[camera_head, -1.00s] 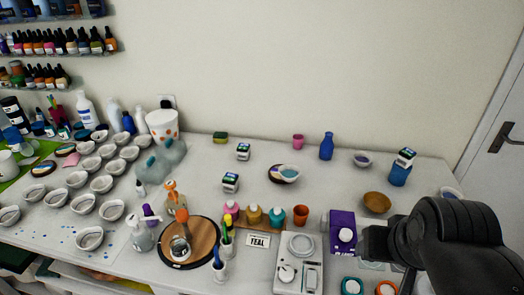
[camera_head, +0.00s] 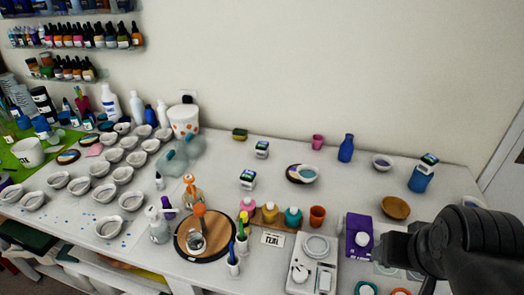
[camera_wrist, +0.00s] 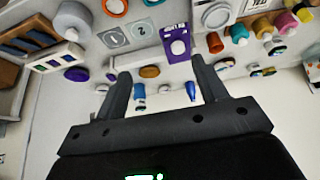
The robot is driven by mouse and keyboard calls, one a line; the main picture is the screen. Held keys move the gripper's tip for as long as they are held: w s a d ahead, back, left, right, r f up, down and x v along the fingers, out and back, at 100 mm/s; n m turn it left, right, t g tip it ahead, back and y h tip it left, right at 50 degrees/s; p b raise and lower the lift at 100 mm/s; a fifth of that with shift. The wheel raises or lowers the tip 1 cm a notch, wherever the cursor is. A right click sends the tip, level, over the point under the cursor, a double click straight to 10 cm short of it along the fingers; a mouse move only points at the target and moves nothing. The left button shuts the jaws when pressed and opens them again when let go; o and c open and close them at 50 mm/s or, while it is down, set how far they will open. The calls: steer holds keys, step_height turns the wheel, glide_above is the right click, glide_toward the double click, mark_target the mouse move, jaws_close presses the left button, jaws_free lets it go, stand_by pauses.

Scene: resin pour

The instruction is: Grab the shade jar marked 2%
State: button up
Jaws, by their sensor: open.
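Three small white jars with dark lids and labels show in the head view. One jar (camera_head: 261,149) stands at the back middle, and another jar (camera_head: 248,179) stands nearer. A third jar (camera_head: 429,159) sits on top of a blue container (camera_head: 420,179) at the right. Their markings are too small to read, so I cannot tell which is 2%. My gripper (camera_head: 385,248) is at the lower right, beside the purple box (camera_head: 359,236). In the wrist view my gripper (camera_wrist: 160,88) has its fingers wide apart, with nothing held between them.
A blue vase (camera_head: 346,148), a wooden bowl (camera_head: 396,208) and a scale (camera_head: 312,265) stand around the jars. Paint bottles and an orange cup (camera_head: 317,217) stand in front. Several white cups fill the left side.

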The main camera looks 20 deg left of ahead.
steer(key=w+a+r, duration=0.2)
steer(key=w+r, duration=0.3)
steer(key=w, duration=0.3)
steer(key=g, duration=0.1)
glide_above(261, 146)
steer(key=s, duration=0.3)
step_height(261, 146, down, 15)
steer(key=x, duration=0.5)
steer(key=shift+a, duration=0.2)
steer(key=x, duration=0.5)
steer(key=shift+s+d+f, duration=0.1)
steer(key=shift+d+f, duration=0.15)
steer(key=c, duration=1.1)
